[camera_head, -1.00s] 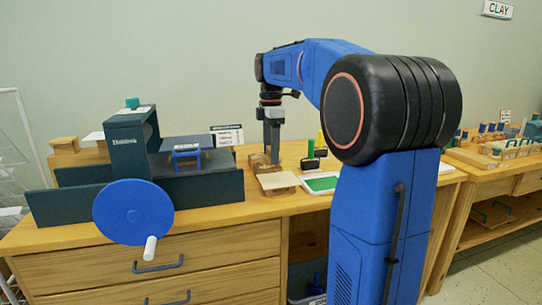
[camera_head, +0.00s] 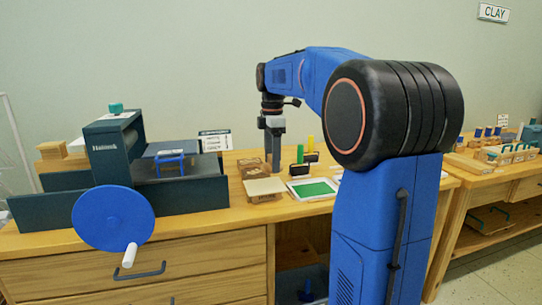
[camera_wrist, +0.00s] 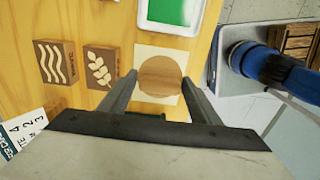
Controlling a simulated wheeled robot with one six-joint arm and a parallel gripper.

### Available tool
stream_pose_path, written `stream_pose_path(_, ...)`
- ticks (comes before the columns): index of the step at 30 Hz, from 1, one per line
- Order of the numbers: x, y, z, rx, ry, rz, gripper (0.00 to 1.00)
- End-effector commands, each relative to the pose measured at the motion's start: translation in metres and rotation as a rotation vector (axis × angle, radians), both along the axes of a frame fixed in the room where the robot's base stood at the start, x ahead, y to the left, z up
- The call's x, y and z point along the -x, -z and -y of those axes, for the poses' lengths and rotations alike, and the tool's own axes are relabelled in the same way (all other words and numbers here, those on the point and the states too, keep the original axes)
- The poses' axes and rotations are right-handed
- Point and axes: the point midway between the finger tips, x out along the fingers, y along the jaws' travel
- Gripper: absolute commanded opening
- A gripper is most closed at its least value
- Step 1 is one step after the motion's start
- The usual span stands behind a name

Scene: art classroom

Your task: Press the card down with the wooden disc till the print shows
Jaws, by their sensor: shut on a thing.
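My gripper (camera_wrist: 159,78) is shut on the round wooden disc (camera_wrist: 160,74), one finger on each side of it. Beneath the disc lies the pale square card (camera_wrist: 144,55), its edges showing around the disc. I cannot tell whether the disc touches it. In the head view my gripper (camera_head: 274,170) points straight down just behind a pale card (camera_head: 265,187); the disc is hard to make out there. No print shows on the visible part of the card.
A green ink pad (camera_head: 312,189) lies to the right of the card. Carved blocks with waves (camera_wrist: 53,62) and a leaf (camera_wrist: 100,67) lie beside it. A dark press with a blue wheel (camera_head: 112,217) stands at left. The table edge is close.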

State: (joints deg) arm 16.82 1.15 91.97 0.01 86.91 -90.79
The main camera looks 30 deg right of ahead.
Motion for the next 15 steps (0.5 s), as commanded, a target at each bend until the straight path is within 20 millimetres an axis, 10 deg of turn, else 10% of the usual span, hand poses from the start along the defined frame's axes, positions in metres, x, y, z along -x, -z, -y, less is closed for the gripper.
stream_pose_path(15,0.000,0.041,0.000,0.000,0.000,0.000,0.39)
